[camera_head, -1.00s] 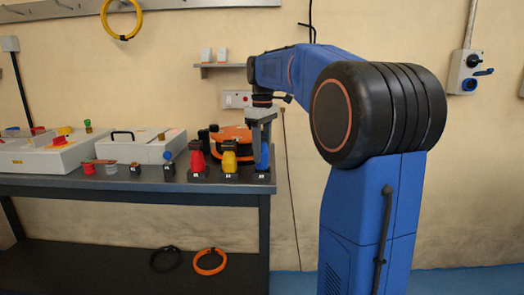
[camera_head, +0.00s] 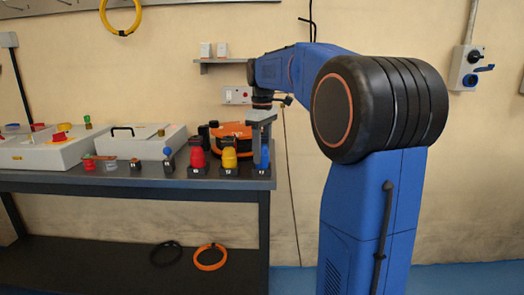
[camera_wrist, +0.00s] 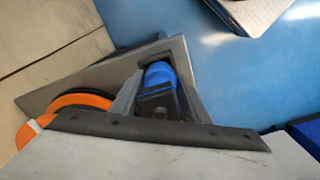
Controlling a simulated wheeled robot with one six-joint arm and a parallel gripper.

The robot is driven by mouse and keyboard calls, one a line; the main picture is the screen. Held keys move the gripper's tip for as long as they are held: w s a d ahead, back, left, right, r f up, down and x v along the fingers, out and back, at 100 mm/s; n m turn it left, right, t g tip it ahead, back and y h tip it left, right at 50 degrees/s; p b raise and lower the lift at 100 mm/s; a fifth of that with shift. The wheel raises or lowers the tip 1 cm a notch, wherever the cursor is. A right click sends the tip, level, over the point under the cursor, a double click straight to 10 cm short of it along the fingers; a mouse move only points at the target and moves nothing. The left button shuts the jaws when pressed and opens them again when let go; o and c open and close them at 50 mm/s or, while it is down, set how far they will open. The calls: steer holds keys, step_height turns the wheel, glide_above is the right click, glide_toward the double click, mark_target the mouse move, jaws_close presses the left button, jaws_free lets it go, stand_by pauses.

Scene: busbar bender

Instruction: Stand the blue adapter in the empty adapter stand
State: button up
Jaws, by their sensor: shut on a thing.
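The blue adapter (camera_head: 262,156) is upright at the right end of the bench, between the fingers of my gripper (camera_head: 262,144). My gripper is shut on it from above. A black adapter stand (camera_head: 261,171) shows right below the adapter; I cannot tell if the adapter's foot rests fully in it. In the wrist view the blue adapter (camera_wrist: 160,74) shows between the grey fingers, with a dark square block at its near end. The fingers hide its sides.
The red adapter (camera_head: 196,158) and yellow adapter (camera_head: 229,157) stand in black stands to the left. An orange-and-black reel (camera_head: 232,132) is behind them. Smaller pieces and white boxes (camera_head: 145,142) fill the left of the bench (camera_head: 130,182). The bench's right edge is close to my gripper.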

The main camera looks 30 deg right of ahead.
steer(key=shift+f, duration=0.55)
steer(key=o, duration=1.2)
steer(key=shift+o, duration=0.2)
steer(key=shift+r, duration=0.1)
step_height(320, 180, up, 17)
steer(key=shift+s, duration=0.1)
steer(key=s+a+f+m+t, duration=0.3)
steer(key=s+a+f, duration=0.8)
steer(key=s+f, duration=0.3)
steer(key=s+a+f+m+t, duration=0.1)
steer(key=s+a+f, duration=0.1)
steer(key=s+f, duration=0.6)
steer(key=s+a+f+m, duration=0.1)
steer(key=s+a+f, duration=0.1)
steer(key=s+f, duration=0.6)
step_height(320, 180, down, 4)
steer(key=shift+a+m+t, duration=0.4)
